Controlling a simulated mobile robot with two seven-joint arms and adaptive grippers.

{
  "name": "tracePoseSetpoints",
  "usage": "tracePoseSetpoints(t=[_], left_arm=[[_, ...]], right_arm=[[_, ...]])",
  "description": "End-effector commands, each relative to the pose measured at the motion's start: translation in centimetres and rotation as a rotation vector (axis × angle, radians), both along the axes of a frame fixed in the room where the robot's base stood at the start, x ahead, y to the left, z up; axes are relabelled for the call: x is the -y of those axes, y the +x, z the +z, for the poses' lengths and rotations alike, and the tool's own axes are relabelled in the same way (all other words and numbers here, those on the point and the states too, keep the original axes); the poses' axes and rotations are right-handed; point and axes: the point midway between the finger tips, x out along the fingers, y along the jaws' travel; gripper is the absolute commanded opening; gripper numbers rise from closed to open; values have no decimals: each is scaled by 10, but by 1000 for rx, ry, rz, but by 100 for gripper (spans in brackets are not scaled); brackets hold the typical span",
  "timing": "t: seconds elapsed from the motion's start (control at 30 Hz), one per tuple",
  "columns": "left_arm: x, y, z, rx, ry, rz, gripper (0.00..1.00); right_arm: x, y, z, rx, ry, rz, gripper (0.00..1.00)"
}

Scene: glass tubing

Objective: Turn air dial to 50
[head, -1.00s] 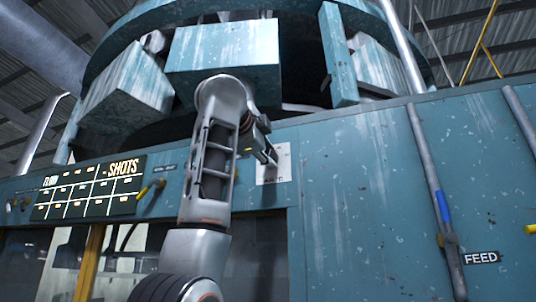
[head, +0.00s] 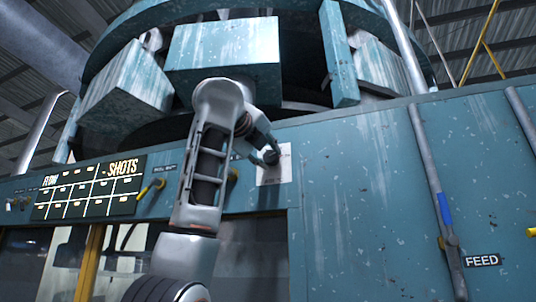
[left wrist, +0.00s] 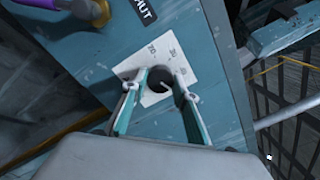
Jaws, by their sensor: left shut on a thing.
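The air dial is a dark round knob (head: 271,157) on a white plate (head: 283,174) fixed to the teal machine panel. My left gripper (head: 263,150) reaches the dial from the left. In the left wrist view my left gripper (left wrist: 160,88) has one finger on each side of the knob and is shut on it. The fingers hide part of the knob's sides. My right gripper is not in view.
A black SHOTS board (head: 88,187) is on the panel to the left, with a yellow-handled lever (head: 150,188) beside it. A grey pipe (head: 437,190) with a blue band and a FEED label (head: 482,260) are at the right. The panel between dial and pipe is mostly flat and clear.

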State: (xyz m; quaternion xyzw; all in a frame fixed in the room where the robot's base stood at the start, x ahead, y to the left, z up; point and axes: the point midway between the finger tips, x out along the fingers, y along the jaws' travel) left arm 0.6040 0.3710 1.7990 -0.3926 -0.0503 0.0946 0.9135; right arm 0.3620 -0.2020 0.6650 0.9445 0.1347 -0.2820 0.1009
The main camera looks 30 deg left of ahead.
Motion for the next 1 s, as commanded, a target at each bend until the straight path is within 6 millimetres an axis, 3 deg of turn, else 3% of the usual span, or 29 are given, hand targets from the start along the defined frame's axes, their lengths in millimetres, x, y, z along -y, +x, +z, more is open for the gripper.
tracePoseSetpoints(t=[0.33, 0.87, 0.9, 0.93, 1.0], left_arm=[[0, 2, -3, -37, 128, 1, 7], [0, 2, -4, -44, 148, 0, 7], [0, 2, -4, -44, 148, 0, 39], [0, 2, -4, -44, 148, 0, 45], [0, 2, -3, -43, 147, 0, 45]], right_arm=[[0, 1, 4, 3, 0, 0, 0], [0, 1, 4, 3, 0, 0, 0], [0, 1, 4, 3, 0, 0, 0], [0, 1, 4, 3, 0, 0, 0], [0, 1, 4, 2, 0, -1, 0]])
